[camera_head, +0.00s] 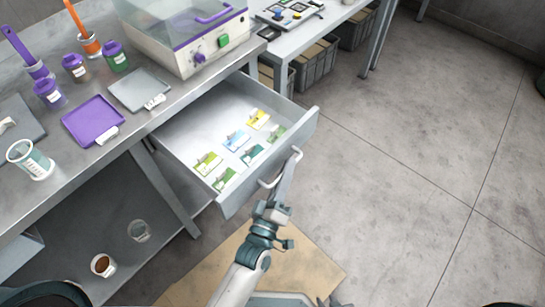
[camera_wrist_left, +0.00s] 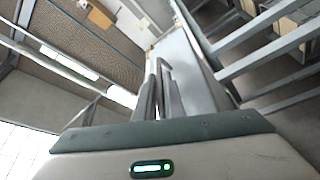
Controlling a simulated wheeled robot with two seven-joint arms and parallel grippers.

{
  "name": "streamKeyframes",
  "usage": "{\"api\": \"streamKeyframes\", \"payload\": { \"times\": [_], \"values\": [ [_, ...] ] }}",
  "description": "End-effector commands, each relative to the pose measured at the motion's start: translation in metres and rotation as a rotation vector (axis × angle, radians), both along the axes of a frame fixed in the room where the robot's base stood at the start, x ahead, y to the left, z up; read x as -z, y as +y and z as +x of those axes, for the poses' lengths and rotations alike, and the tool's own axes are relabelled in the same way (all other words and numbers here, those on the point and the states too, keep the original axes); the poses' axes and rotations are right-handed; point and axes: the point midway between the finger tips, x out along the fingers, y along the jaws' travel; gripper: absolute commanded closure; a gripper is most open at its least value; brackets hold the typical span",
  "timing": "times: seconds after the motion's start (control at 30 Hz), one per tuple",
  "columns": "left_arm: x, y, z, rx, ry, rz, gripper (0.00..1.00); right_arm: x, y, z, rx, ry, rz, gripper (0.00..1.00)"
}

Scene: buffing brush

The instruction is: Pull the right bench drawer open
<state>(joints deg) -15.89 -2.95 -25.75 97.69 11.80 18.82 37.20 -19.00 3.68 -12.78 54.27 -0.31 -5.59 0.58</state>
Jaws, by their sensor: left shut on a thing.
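The right bench drawer (camera_head: 308,128) stands well out from under the bench, with its inside showing. It is grey, with a light bar handle (camera_head: 268,184) on its front. My left gripper (camera_head: 292,163) is at the handle, its fingers shut on the bar. In the left wrist view, the two fingers (camera_wrist_left: 159,92) reach forward to the drawer front, and the bar is partly hidden between them. Only small dark tips of what looks like my right gripper (camera_head: 328,301) show at the bottom edge, and their opening is unclear.
Several coloured packets (camera_head: 237,140) lie in the drawer. The bench top holds a purple tray (camera_head: 93,121), a grey tray (camera_head: 139,89), jars and a purple-trimmed machine (camera_head: 185,35). Cups stand on the lower shelf. A brown mat (camera_head: 310,265) lies below; the floor at right is clear.

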Motion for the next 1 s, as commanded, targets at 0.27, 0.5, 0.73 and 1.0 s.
{"api": "streamKeyframes", "payload": {
  "times": [0.27, 0.5, 0.73, 1.0],
  "values": [
    [0.0016, -0.0081, -0.0070, 0.000, 0.002, 0.002, 1.00, 0.0012, -0.0020, -0.0030, 0.000, 0.008, -0.003, 0.71],
    [0.0018, -0.0078, -0.0069, 0.000, 0.002, 0.002, 1.00, 0.0013, -0.0020, -0.0028, 0.000, 0.008, -0.003, 0.71],
    [0.0011, -0.0077, -0.0065, 0.000, 0.001, 0.000, 0.83, 0.0011, -0.0019, -0.0025, 0.000, 0.007, -0.002, 0.71],
    [0.0026, -0.0061, -0.0109, 0.000, 0.001, 0.001, 0.83, 0.0018, -0.0013, -0.0010, 0.000, 0.003, -0.002, 0.71]
  ]
}}
